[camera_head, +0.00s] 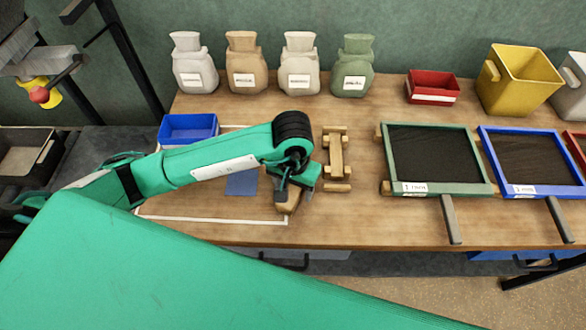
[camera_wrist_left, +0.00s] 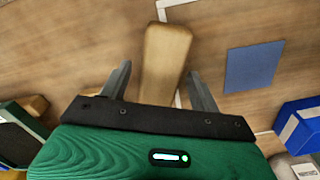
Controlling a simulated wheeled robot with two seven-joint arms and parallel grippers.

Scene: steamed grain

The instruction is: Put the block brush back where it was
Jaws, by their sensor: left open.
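The block brush (camera_head: 288,204) appears as a tan wooden block on the table under my left gripper. It also shows in the left wrist view (camera_wrist_left: 166,48), lying across the front line of a white outline. My left gripper (camera_head: 292,190) is open, pointing down. In the left wrist view its fingers (camera_wrist_left: 158,75) stand on either side of the block's near end, with gaps on both sides. The block's bristles and part of its body are hidden. A small wooden stand (camera_head: 336,155) is just right of the gripper. My right gripper is not in view.
A blue pad (camera_head: 242,184) and a blue bin (camera_head: 188,128) lie left of the gripper, near the white outline (camera_head: 210,219). Several sacks (camera_head: 300,65) stand along the back. A green framed screen (camera_head: 437,160) and a blue framed one (camera_head: 535,160) are at right.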

